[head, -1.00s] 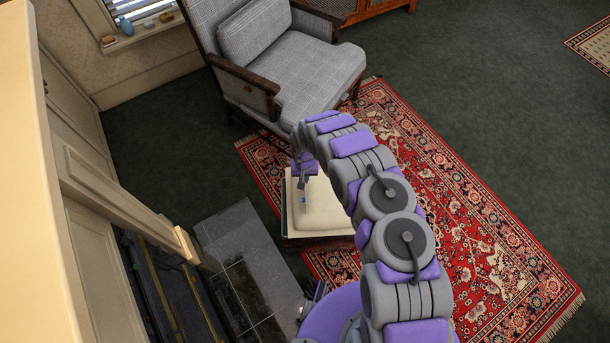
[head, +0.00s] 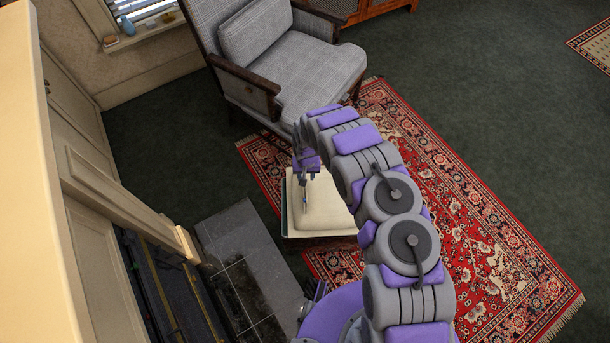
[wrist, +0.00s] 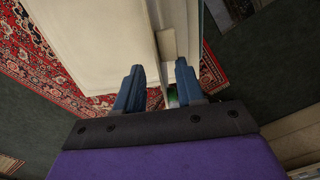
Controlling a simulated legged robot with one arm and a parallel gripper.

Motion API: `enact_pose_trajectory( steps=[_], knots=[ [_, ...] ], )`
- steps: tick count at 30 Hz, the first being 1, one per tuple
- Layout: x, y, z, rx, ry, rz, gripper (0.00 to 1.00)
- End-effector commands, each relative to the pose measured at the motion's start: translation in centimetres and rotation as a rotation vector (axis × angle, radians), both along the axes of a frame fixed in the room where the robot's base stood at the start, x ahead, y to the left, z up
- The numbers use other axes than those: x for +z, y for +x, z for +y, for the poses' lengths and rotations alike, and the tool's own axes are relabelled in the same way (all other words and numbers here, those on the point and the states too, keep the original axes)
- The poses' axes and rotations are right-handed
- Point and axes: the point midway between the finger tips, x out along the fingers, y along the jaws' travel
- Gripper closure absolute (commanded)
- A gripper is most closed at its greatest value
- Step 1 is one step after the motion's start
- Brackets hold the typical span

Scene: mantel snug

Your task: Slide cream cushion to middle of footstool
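The cream cushion (head: 325,210) lies on the footstool, and my arm hides its right part in the head view. In the wrist view the cushion (wrist: 90,45) fills the upper left. The footstool (wrist: 180,35) shows as a paler strip to the right of the cushion. Its dark side shows along the left in the head view (head: 287,220). My gripper (head: 305,202) points down by the cushion's left part. In the wrist view its two blue fingers (wrist: 159,88) are apart, near the cushion's edge. I cannot tell whether they touch it.
A grey plaid armchair (head: 290,75) stands behind the footstool. A red patterned rug (head: 480,230) spreads to the right. A dark tiled hearth (head: 235,265) and the cream fireplace surround (head: 120,215) are to the left. Green carpet is open at the far right.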

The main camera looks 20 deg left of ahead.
Motion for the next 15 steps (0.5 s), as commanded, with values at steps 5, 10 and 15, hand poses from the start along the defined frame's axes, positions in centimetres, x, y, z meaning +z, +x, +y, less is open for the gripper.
enact_pose_trajectory(
  steps=[5,10,15],
  knots=[
    [4.0,0.2,0.1,0.0,-0.002,-0.004,0.62],
    [7.5,0.3,0.3,0.0,-0.003,-0.004,0.62],
    [10.8,0.3,0.2,0.0,-0.003,-0.003,0.62]
  ],
)
